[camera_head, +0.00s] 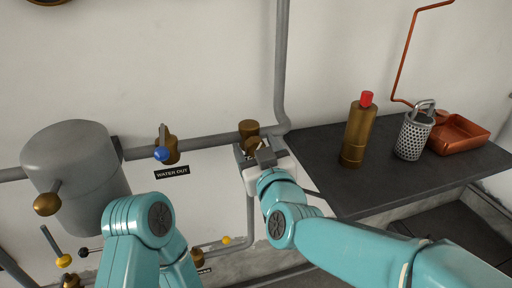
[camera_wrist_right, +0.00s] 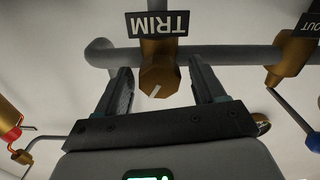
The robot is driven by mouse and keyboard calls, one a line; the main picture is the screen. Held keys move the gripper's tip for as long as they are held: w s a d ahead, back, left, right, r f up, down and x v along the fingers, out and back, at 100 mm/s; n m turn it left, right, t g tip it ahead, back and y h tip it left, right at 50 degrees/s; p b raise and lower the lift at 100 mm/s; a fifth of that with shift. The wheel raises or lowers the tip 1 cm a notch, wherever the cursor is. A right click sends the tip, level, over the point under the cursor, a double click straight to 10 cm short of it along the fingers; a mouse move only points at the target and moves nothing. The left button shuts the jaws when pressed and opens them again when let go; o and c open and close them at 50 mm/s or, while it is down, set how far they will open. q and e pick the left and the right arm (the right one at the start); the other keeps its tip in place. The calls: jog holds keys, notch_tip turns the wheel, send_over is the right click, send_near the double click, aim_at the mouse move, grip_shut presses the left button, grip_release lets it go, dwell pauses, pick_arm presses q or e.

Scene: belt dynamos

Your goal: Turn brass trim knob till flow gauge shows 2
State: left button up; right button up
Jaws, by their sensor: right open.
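The brass trim knob (camera_wrist_right: 158,76) hangs on a grey pipe in the right wrist view, under a TRIM label (camera_wrist_right: 158,23) that appears upside down. A pale mark line runs on the knob's face. My right gripper (camera_wrist_right: 163,84) is open, with one finger on each side of the knob and visible gaps between. In the head view my right gripper (camera_head: 257,150) is at the brass fitting (camera_head: 249,129) on the pipe and hides part of it. My left gripper is not in view; only its teal arm shows. No readable flow gauge face is seen.
A blue-tipped brass valve (camera_head: 168,150) sits left on the pipe above a WATER OUT label (camera_head: 172,172). A grey tank (camera_head: 75,165) stands further left. The dark shelf (camera_head: 385,185) at right holds a brass bottle (camera_head: 357,132), a perforated can (camera_head: 412,135) and a copper tray (camera_head: 462,146).

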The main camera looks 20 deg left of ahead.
jog(key=c, duration=1.1)
jog(key=shift+o, duration=0.2)
jog(key=shift+f+m+b, duration=0.2)
jog(key=shift+m+b, duration=1.6)
jog(key=shift+m, duration=0.1)
jog(key=m+b, duration=0.2)
jog(key=m, duration=0.1)
jog(key=shift+w+r+m+b, duration=0.15)
jog(key=shift+m+b, duration=0.35)
jog(key=shift+m, duration=0.5)
